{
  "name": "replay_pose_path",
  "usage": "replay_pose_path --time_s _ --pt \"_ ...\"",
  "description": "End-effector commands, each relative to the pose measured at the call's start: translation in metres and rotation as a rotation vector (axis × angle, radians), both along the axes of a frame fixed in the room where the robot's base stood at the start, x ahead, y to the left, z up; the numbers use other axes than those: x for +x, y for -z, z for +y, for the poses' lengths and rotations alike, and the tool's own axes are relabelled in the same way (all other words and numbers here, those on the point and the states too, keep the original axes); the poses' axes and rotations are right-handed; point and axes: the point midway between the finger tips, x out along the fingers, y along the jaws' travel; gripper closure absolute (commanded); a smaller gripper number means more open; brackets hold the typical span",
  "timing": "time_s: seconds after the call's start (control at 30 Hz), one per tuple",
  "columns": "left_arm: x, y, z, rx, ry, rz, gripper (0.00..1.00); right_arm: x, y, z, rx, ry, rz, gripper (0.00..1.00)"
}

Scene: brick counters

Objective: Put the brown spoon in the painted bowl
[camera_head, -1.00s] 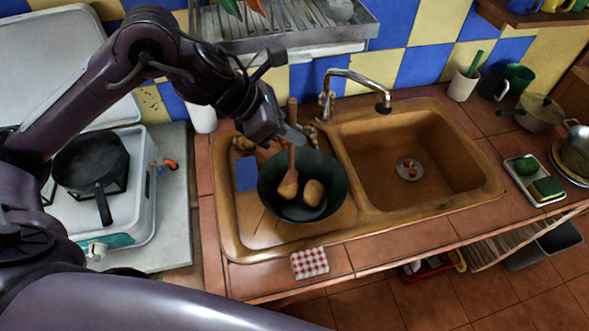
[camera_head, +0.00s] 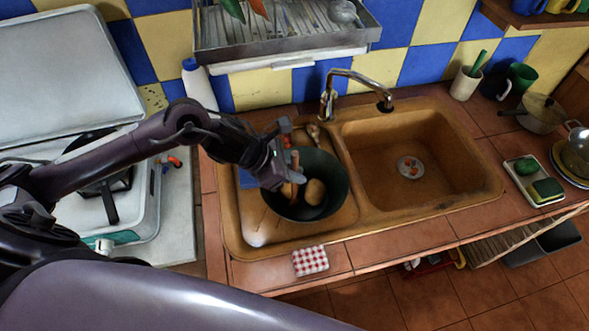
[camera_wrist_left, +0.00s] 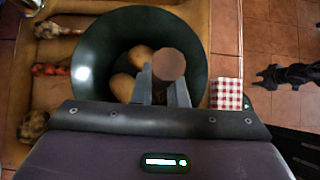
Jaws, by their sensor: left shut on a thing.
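The painted bowl (camera_head: 335,178), dark green, stands on the sink's left drainboard. It also fills the upper left of the left wrist view (camera_wrist_left: 90,60). My left gripper (camera_head: 288,178) is over the bowl's left part, shut on the brown spoon (camera_head: 295,160). The handle's round end (camera_wrist_left: 169,64) faces the wrist camera between the fingers. The gripper hides most of the spoon; I cannot tell whether its head touches the bowl. A potato-like thing (camera_head: 315,192) lies in the bowl. A dark shape (camera_wrist_left: 288,75) at the wrist view's right edge seems to be my right gripper.
The sink basin (camera_head: 440,150) is to the right, with the faucet (camera_head: 352,76) behind it. A dish rack (camera_head: 285,35) hangs above. A checked cloth (camera_head: 310,261) lies in front of the bowl. A stove with a pan (camera_head: 105,180) is at left.

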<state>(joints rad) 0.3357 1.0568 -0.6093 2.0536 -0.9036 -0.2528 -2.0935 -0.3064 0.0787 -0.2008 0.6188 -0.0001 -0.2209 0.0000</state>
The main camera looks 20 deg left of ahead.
Motion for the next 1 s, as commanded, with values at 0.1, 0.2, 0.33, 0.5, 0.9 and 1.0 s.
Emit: replay_pose_path --time_s 0.1,0.2,0.33,0.5,0.9,1.0 --pt "0.000 0.000 0.000 0.000 0.001 -0.001 1.00 0.001 0.001 0.000 0.000 0.000 -0.001 0.66" --pt "0.000 0.000 0.000 0.000 0.001 -0.001 0.80 0.002 0.001 0.000 0.000 0.001 -0.003 0.66" --pt "0.000 0.000 0.000 0.000 0.001 -0.001 0.66 0.005 0.001 0.000 0.000 0.001 -0.006 0.66" --pt "0.000 0.000 0.000 0.000 0.001 -0.001 0.66 0.006 0.001 0.000 0.000 0.001 -0.008 0.66" --pt "-0.013 -0.025 0.021 0.006 0.001 -0.004 0.66 0.007 0.012 0.000 0.000 0.001 -0.009 0.66" --pt "-0.019 -0.039 0.031 0.007 0.001 -0.005 0.66 0.007 0.017 0.000 0.000 0.001 -0.010 0.66"
